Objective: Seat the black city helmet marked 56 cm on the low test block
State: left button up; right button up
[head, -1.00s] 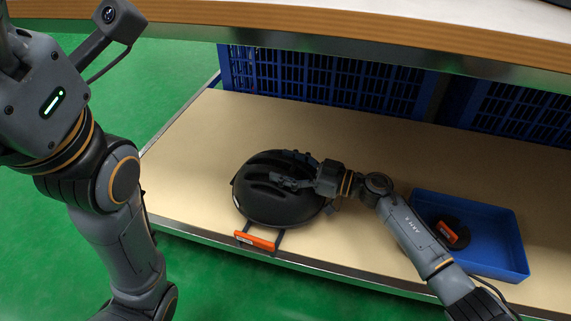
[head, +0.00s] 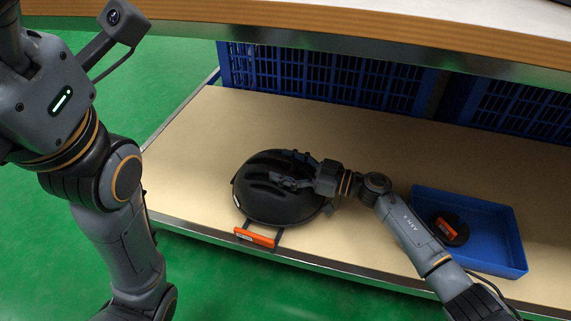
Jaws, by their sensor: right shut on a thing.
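A black helmet (head: 268,205) with long ridges or vents sits over the lower shelf, left of the middle in the head view. No 56 cm mark is readable on it. My right gripper (head: 292,184) reaches in from the right and is shut on the helmet's upper right part. An orange labelled plate on a dark bracket (head: 254,237) sticks out from under the helmet's front edge. Whatever the helmet rests on is hidden beneath it, so I cannot tell how it is seated. My left arm is at the left, but its gripper is out of view.
A blue tray (head: 517,245) on the right of the shelf holds a black round piece with an orange label (head: 447,230). Blue crates (head: 320,75) stand at the back. A wooden-edged upper board (head: 420,40) overhangs the shelf. The tan shelf (head: 190,150) is clear at the left.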

jog(key=o, duration=1.9)
jog(key=shift+f, duration=0.1)
jog(key=c, duration=0.3)
jog(key=shift+c, duration=0.2)
jog(key=shift+r, duration=0.2)
